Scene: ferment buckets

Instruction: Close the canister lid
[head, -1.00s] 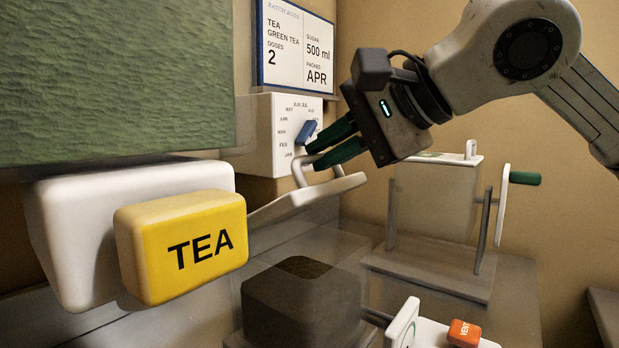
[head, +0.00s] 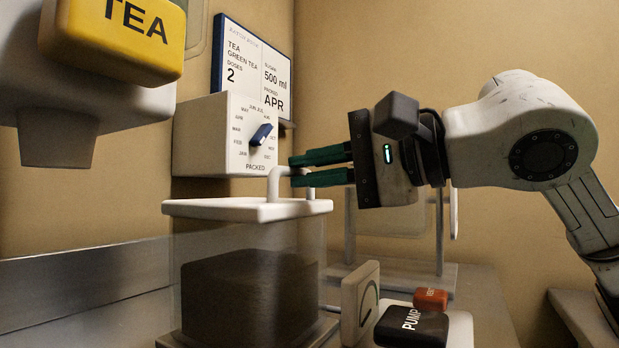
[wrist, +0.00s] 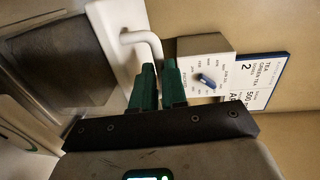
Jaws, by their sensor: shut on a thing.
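The canister (head: 310,245) is a clear box with a dark block of contents (head: 245,295) inside. Its white lid (head: 235,209) lies level across the top in the head view; whether it is fully seated I cannot tell. The lid also shows in the wrist view (wrist: 112,22). A white bent handle (head: 274,180) rises from the lid. My gripper (head: 293,170) has green fingers and is shut on the handle from the right. In the wrist view the green fingertips (wrist: 158,66) close around the end of the handle.
A white dial box (head: 205,135) with a blue knob (head: 261,134) stands close behind the lid. A yellow TEA block (head: 120,30) overhangs at upper left. A black PUMP button (head: 411,327) and a red button (head: 431,299) sit at front right. A label board (head: 252,60) hangs behind.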

